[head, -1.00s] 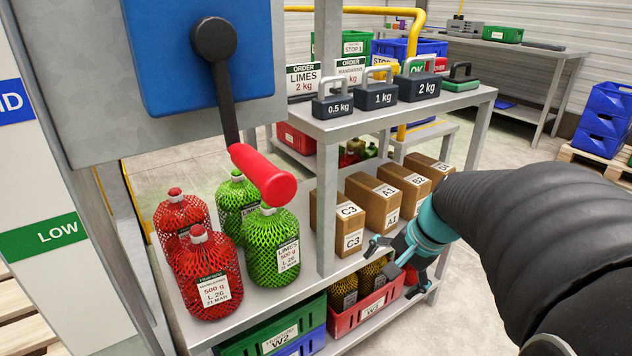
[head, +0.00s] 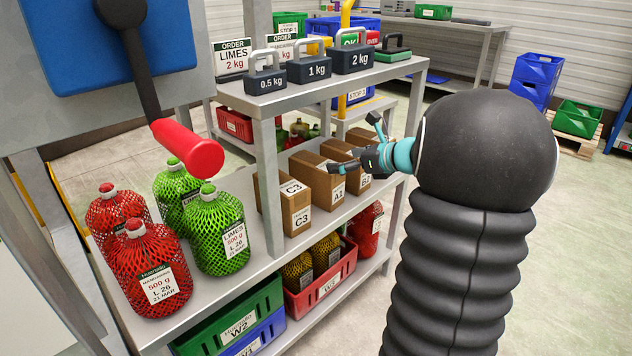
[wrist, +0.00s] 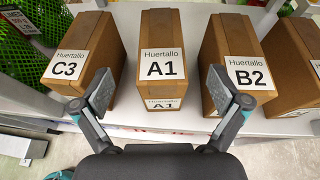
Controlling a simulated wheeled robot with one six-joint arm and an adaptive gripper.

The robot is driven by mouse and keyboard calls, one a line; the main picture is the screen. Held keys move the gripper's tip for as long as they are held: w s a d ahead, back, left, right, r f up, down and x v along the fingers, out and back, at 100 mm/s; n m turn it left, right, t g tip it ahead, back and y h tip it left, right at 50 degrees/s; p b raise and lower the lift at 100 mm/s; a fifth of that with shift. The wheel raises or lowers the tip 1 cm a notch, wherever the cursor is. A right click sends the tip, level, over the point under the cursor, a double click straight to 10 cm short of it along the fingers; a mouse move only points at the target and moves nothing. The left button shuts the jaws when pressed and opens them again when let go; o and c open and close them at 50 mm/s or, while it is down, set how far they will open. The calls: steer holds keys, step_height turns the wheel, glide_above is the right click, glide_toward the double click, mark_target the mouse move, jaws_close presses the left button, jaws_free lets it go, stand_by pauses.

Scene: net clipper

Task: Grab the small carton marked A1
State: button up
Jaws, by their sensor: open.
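The small brown carton marked A1 (wrist: 162,68) stands upright on the shelf in the middle of the wrist view. In the head view the A1 carton (head: 312,172) stands between the cartons C3 (head: 290,205) and B2 (head: 338,154). My gripper (wrist: 167,88) is open, with one finger on each side of the A1 carton's near end. The left finger is near carton C3 (wrist: 86,62) and the right finger overlaps carton B2 (wrist: 235,62) in the picture. In the head view my gripper (head: 358,145) is in front of the cartons, and it partly hides A1 and B2.
Red and green net bags (head: 218,235) stand left on the same shelf (head: 270,262). Weights (head: 308,68) stand on the shelf above. A shelf post (head: 268,190) rises beside C3. A red crate (head: 318,295) sits below. The gaps between cartons are narrow.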

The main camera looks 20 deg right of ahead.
mark_target(317, 161)
steer(key=x, duration=1)
steer(key=shift+d+b, duration=0.15)
steer(key=shift+b, duration=0.15)
jaws_close()
